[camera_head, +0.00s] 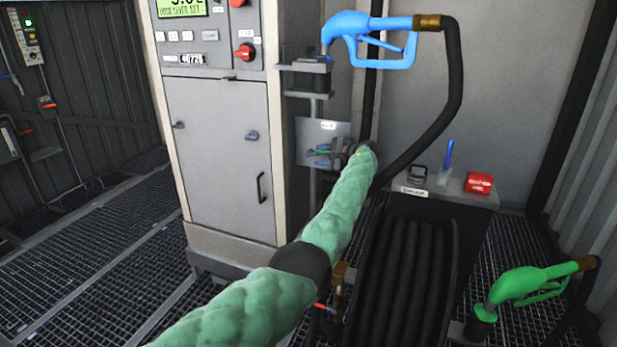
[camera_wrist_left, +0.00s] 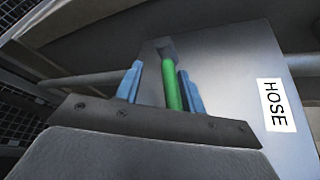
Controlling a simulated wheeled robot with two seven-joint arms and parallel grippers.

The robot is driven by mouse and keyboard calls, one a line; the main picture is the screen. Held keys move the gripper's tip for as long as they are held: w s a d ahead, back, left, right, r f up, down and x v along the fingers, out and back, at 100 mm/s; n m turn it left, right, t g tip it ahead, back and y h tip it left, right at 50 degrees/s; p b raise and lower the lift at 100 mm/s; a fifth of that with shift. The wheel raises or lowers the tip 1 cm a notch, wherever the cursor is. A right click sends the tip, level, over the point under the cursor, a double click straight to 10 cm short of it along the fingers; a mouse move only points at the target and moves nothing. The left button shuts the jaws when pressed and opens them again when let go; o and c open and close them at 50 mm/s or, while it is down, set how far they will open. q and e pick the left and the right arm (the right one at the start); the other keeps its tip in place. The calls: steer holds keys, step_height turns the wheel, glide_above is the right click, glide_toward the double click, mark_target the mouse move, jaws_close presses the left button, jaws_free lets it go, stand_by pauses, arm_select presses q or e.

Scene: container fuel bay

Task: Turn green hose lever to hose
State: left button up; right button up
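The green lever (camera_wrist_left: 172,88) stands out from a grey plate (camera_wrist_left: 225,75) in the left wrist view. A white label reading HOSE (camera_wrist_left: 276,104) is on the plate to the right of the lever. My left gripper (camera_wrist_left: 160,80) has its two blue fingers on either side of the lever, open around it. The lever is closer to the right finger; contact is unclear. In the head view the plate (camera_head: 330,130) is beside the cabinet, with my left gripper (camera_head: 318,153) small in front of it and partly hidden by my green-sleeved arm. My right gripper is not in view.
A blue nozzle (camera_head: 375,38) hangs on a black hose at the top. A green nozzle (camera_head: 525,284) sits at lower right. A red box (camera_head: 478,183) lies on a ledge above the hose reel (camera_head: 410,270). The grey cabinet (camera_head: 222,150) stands left of the plate.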

arm_select(q)
steer(key=s+d+n, duration=0.2)
steer(key=s+d, duration=0.3)
steer(key=d, duration=0.1)
steer(key=s+a+r+n+t+h+p, duration=0.1)
steer(key=s+r+n+h, duration=0.3)
steer(key=r, duration=0.5)
steer(key=s+r+n+t+h, duration=0.1)
steer(key=s+r+n+h, duration=0.25)
steer(key=r, duration=0.55)
steer(key=s+a+f+n+h+p, duration=0.1)
steer(key=s+a+f+h+p, duration=0.1)
steer(key=s, duration=0.7)
steer(key=s+a+f+n+h+p, duration=0.1)
steer(key=s+a+f+h+p, duration=0.2)
steer(key=s, duration=0.5)
steer(key=shift+s+a+f+p, duration=0.5)
steer(key=shift+a+f, duration=0.5)
steer(key=shift+a, duration=0.55)
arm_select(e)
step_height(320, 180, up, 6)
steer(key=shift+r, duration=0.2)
